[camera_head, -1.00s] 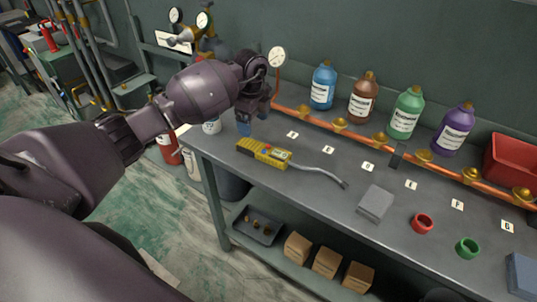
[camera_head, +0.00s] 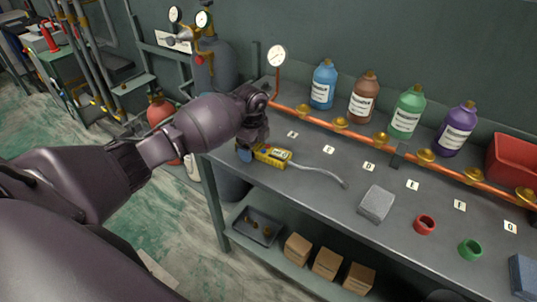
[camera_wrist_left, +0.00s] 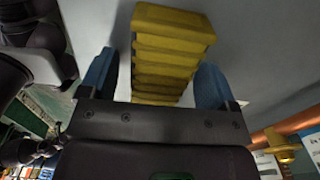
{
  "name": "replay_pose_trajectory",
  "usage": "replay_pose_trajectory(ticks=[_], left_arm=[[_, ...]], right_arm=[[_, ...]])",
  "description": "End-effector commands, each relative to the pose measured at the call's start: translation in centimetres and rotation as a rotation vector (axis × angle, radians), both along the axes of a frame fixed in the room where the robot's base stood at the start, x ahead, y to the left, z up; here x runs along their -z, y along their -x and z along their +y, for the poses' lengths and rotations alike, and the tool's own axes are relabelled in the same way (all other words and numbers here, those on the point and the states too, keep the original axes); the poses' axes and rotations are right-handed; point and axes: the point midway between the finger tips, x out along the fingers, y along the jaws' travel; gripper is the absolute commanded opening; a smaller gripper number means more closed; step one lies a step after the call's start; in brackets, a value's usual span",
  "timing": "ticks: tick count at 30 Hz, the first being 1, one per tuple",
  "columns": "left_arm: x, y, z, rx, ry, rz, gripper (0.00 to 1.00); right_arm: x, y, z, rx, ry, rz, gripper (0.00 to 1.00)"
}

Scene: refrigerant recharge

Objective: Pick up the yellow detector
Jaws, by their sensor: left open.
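The yellow detector (camera_head: 272,156) lies on the grey workbench, with its thin grey probe (camera_head: 322,174) stretching right across the top. My left gripper (camera_head: 246,154) is over the detector's left end, fingers pointing down, and hides that end in the head view. In the left wrist view, the detector's ribbed yellow grip (camera_wrist_left: 170,55) lies between the two blue fingers of my left gripper (camera_wrist_left: 156,84). The fingers are open, with a gap on each side of the grip. My right gripper is not in view.
A grey block (camera_head: 376,204), a red ring (camera_head: 424,225) and a green ring (camera_head: 470,250) sit on the bench (camera_head: 310,210). Several bottles stand behind a copper pipe (camera_head: 355,136) with brass fittings. A pressure gauge (camera_head: 277,56) rises behind my gripper. The bench front near the probe is clear.

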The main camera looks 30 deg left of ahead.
Motion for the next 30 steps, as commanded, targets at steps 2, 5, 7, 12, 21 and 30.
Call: replay_pose_trajectory(ticks=[2,5,7,12,21,30], left_arm=[[-0.1,0.0,0.0,0.000,0.000,-0.001,0.83],[-0.1,0.0,0.0,0.000,0.000,-0.001,0.71],[-0.1,0.0,0.0,0.000,0.000,-0.001,0.60],[-0.1,0.0,0.0,0.000,0.000,-0.001,0.34],[-0.5,-0.1,0.0,0.000,0.000,-0.003,0.32],[-5.0,-0.2,0.1,0.001,-0.001,-0.008,0.32]], right_arm=[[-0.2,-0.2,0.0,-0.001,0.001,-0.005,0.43],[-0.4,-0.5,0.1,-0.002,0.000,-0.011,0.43],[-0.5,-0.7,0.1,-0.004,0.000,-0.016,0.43],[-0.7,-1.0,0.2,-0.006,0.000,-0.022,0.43],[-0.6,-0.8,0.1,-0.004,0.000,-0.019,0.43],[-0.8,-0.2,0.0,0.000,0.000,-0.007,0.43]])
